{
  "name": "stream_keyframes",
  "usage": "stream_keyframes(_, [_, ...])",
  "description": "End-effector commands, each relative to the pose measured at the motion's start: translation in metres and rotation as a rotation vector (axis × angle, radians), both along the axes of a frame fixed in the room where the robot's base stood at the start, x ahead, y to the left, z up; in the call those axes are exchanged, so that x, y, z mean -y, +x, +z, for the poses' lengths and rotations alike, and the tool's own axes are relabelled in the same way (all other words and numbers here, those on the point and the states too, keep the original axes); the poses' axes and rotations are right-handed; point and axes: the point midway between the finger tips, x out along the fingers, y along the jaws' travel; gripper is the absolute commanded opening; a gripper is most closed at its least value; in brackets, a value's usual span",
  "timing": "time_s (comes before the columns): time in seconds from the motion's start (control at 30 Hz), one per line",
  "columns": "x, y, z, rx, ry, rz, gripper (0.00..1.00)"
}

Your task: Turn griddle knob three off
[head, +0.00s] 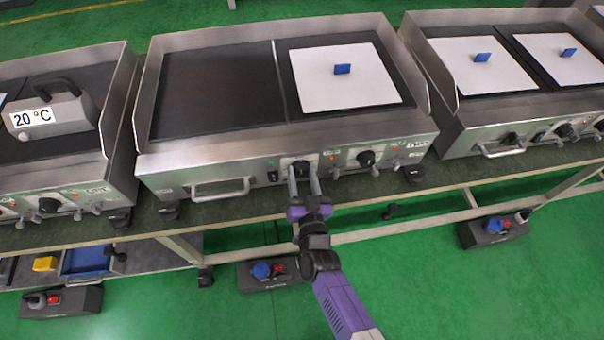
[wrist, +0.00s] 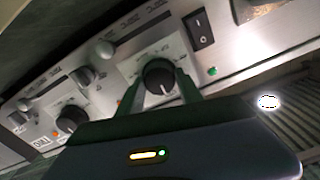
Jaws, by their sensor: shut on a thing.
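The middle griddle (head: 215,165) has two black knobs on its steel front. My gripper (head: 304,181) is at its left knob (head: 300,168), with one finger on each side. In the wrist view, which looks turned around, the fingers close on this knob (wrist: 160,77); its white pointer line aims toward my gripper body. The griddle's other knob (head: 366,158) is to the right and free; it shows at lower left in the wrist view (wrist: 70,118). No numbering of the knobs is readable.
A black switch (wrist: 198,29) and a lit green lamp (wrist: 212,71) are beside the gripped knob. A front handle (head: 220,188) sticks out to the left. A white plate with a blue grip (head: 342,69) lies on the right cooking surface. Other griddles stand on both sides.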

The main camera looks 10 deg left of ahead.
Motion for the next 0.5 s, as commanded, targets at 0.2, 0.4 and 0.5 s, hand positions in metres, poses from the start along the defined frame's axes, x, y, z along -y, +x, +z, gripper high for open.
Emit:
stream_keyframes(0.2, [-0.0008, -0.0003, -0.001, -0.002, -0.002, 0.003, 0.02])
stream_keyframes(0.4, [-0.0006, -0.0003, -0.0008, -0.002, 0.0, 0.001, 0.64])
stream_keyframes(0.5, [-0.0005, -0.0003, -0.0006, -0.002, 0.0, 0.001, 0.64])
